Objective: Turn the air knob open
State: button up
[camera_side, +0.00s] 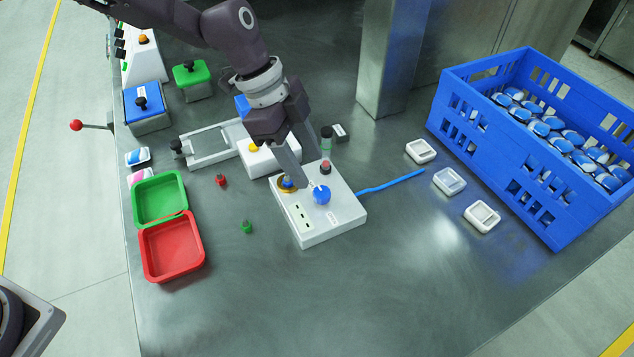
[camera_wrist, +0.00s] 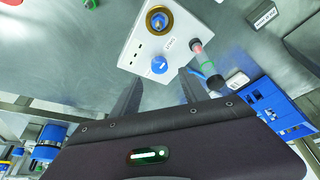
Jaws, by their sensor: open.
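A white control box (camera_side: 318,227) stands on the metal table, and it also shows at the top of the wrist view (camera_wrist: 143,40). A round blue knob (camera_side: 321,195) with a pale mark sits on its top; I take this to be the air knob, and it shows in the wrist view (camera_wrist: 159,65). A gold ring with a blue centre (camera_wrist: 158,20) is on the same box. My gripper (camera_side: 303,172) is open and empty, pointing down over the box. In the wrist view the knob lies just beyond and between the two fingers (camera_wrist: 160,84). Contact cannot be told.
A small cylinder with a red part (camera_side: 326,166) stands at the box's back edge. A blue hose (camera_side: 392,182) runs right. Several small white trays (camera_side: 449,181) and a blue crate (camera_side: 548,205) are to the right. Green (camera_side: 159,199) and red (camera_side: 172,247) bins are left. The front table is clear.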

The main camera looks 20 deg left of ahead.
aim_at(320, 191)
jog(key=x, duration=0.6)
jog(key=shift+f, duration=0.25)
grip_shut()
